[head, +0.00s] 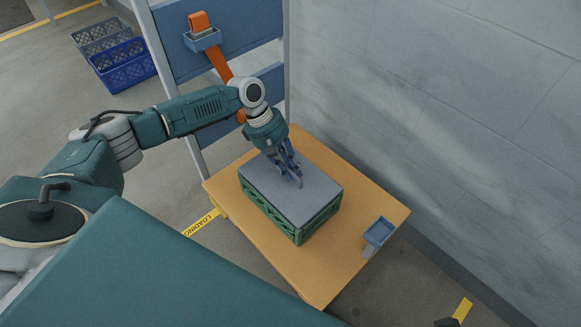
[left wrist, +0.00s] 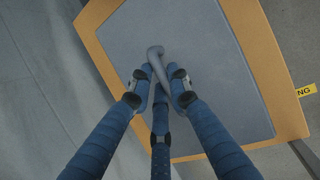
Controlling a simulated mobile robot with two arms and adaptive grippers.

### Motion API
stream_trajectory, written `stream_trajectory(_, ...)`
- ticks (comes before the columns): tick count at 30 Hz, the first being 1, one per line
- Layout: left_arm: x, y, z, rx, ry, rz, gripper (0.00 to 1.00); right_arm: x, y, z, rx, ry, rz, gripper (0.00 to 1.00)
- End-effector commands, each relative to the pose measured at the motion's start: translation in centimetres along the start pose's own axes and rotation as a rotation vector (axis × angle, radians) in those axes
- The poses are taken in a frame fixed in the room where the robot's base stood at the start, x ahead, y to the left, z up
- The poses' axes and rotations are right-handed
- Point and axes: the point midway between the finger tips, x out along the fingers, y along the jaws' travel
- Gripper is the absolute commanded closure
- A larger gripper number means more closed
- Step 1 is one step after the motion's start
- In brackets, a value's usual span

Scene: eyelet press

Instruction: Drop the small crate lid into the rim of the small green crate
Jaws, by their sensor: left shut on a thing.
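The small crate lid (head: 290,190) is a flat grey panel lying over the top of the small green crate (head: 297,234), roughly lined up with it. I cannot tell whether the lid sits inside the rim or just above it. My left gripper (head: 293,176) is above the lid, shut on its grey upright handle. In the left wrist view the lid (left wrist: 205,60) fills the middle, and the blue fingers of my left gripper (left wrist: 160,85) close around the handle (left wrist: 156,58). The crate is hidden under the lid there. My right gripper is not in view.
The crate stands on a wooden table (head: 335,257) beside a grey wall (head: 430,110). A small blue tray (head: 379,232) is at the table's right edge. A blue rack panel (head: 235,48) stands behind. Blue and grey baskets (head: 122,66) are on the floor at the far left.

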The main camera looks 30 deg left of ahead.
Motion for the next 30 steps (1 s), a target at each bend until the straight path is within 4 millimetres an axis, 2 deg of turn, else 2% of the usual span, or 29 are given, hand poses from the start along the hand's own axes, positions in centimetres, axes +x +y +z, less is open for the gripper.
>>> stream_trajectory(24,1.1,-0.2,-0.5,-0.001,0.000,0.001,1.00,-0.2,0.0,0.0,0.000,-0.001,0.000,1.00)
stream_trajectory(25,1.1,-0.2,-0.5,0.000,0.000,0.001,0.81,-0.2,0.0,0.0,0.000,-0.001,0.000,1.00)
stream_trajectory(27,1.1,-0.2,-0.5,0.000,0.000,0.001,0.67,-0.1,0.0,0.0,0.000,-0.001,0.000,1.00)
stream_trajectory(28,1.1,-0.2,-0.5,0.000,0.000,0.001,0.61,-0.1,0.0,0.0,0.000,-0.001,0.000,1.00)
stream_trajectory(30,1.1,-0.2,-0.5,0.000,0.000,0.001,0.61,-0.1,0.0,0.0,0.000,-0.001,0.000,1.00)
